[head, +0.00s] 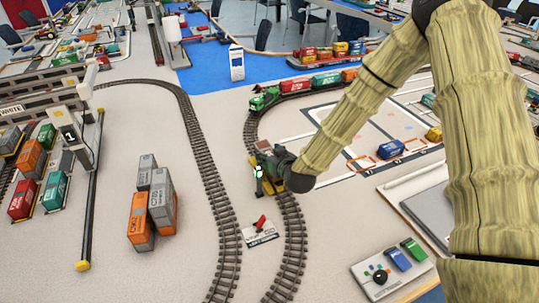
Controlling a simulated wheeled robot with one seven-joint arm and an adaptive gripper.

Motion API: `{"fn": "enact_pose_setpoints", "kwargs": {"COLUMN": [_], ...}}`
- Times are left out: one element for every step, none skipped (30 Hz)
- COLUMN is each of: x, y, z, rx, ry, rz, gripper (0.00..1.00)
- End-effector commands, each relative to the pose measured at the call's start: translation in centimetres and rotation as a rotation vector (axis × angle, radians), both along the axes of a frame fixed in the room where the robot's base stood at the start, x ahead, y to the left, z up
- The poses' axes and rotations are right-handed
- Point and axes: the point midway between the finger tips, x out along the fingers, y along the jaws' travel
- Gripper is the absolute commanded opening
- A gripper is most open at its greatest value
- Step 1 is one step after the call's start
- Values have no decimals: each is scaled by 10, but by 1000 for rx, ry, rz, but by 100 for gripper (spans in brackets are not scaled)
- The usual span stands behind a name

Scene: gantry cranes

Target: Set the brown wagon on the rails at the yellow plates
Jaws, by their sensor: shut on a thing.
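My gripper (260,172) is over the curved rail track in the middle of the head view, pointing left and down. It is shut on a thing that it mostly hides. A small brown patch (262,145) at its far side fits the brown wagon, but its outline is not clear. Yellow edges (271,188) show beside and under the gripper at the track; these fit the yellow plates. Whether the wagon's wheels touch the rails cannot be told.
A green locomotive (263,98) with several container wagons stands farther along the same track (290,240). A red-levered switch plate (260,232) lies left of the near track. Stacked grey and orange containers (152,205) stand to the left. A button panel (392,268) is at lower right.

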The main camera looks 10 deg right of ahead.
Motion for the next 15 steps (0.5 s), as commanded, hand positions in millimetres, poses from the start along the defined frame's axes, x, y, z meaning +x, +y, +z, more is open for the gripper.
{"fn": "enact_pose_setpoints", "kwargs": {"x": [0, 0, 0, 0, 0, 0, 0, 0, 0, 0, 0, 0, 0, 0, 0], "y": [0, 0, 0, 0, 0, 0, 0, 0, 0, 0, 0, 0, 0, 0, 0], "z": [1, 1, 1, 0, 0, -2, -3, -3, -3, -3, -3, -3, -3, -3, -3], "rx": [0, 0, 0, 0, 0, 0, 0, 0, 0, 0, 0, 0, 0, 0, 0], "ry": [-1, -1, -1, -1, -1, 0, 0, 0, 0, 1, 1, 1, 1, 1, 1], "rz": [0, 0, 0, 0, 0, 0, 0, 0, 0, 0, 0, 0, 0, 0, 0], "gripper": [23, 23, 23, 23, 23, 23, 23, 23, 59, 65, 66, 66, 66, 66, 66]}}
